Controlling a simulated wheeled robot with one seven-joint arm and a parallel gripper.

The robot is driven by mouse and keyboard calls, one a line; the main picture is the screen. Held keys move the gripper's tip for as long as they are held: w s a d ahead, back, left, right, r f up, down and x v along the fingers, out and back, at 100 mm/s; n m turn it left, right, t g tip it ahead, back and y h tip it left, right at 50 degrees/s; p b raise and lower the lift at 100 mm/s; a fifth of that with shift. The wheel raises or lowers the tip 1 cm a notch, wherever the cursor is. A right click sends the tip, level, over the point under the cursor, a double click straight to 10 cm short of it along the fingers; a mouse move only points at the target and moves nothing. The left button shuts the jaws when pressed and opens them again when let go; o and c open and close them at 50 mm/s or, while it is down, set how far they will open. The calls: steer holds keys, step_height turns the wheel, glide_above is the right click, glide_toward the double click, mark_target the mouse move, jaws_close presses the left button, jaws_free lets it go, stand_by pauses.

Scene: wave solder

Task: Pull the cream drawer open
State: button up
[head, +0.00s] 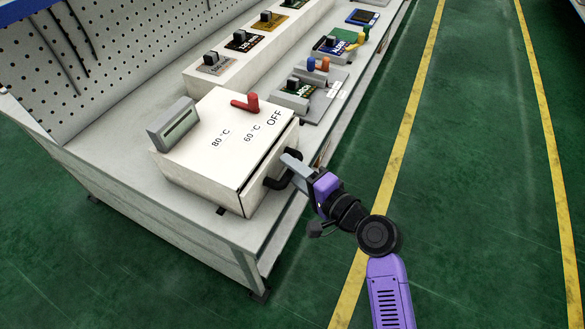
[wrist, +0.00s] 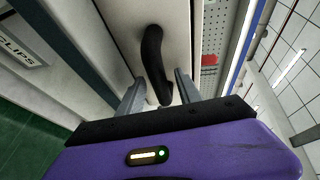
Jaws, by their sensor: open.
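The cream drawer (head: 268,169) is the front of a cream box (head: 215,160) on the workbench, and it looks shut or nearly so. A black curved handle (head: 273,183) stands out from its front. In the wrist view the handle (wrist: 154,55) reaches down between the two grey fingers. My gripper (head: 291,166) is at the handle in the head view. In the wrist view my gripper (wrist: 157,92) is open, with one finger on each side of the handle's end. I cannot tell whether either finger touches the handle.
The box top carries a red lever (head: 246,103) and a grey slotted block (head: 174,124). Behind it, a cream strip (head: 203,82) holds several switches. Boards (head: 312,94) lie along the workbench (head: 122,184). The green floor (head: 470,200) at right is clear.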

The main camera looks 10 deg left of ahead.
steer(key=shift+w+a, duration=0.1)
jaws_close()
steer(key=shift+f, duration=0.1)
stand_by(1.3)
